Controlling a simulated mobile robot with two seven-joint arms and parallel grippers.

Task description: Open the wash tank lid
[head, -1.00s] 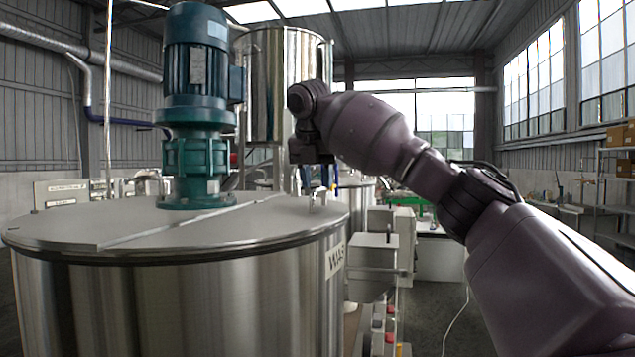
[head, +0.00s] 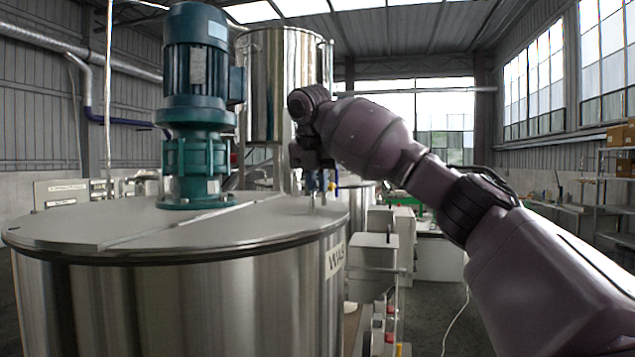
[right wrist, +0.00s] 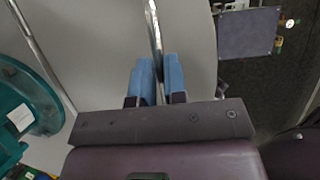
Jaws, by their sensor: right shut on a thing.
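The wash tank (head: 180,300) is a large steel drum with a partly visible "WASH" label on its right side. Its grey lid (head: 240,232) lies flat and closed on the rim, with a raised strip across it. My right gripper (head: 320,188) reaches down at the lid's right edge and is shut on the small upright lid handle (head: 317,200), which its fingers partly hide. In the right wrist view the blue fingers (right wrist: 159,75) are close together above the lid (right wrist: 105,40), near its edge. My left gripper is out of view.
A teal motor and gearbox (head: 198,110) stand on the tank top, left of my right gripper; the gearbox flange also shows in the right wrist view (right wrist: 25,105). A taller steel tank (head: 280,85) stands behind. Grey boxes (head: 373,255) stand right of the tank.

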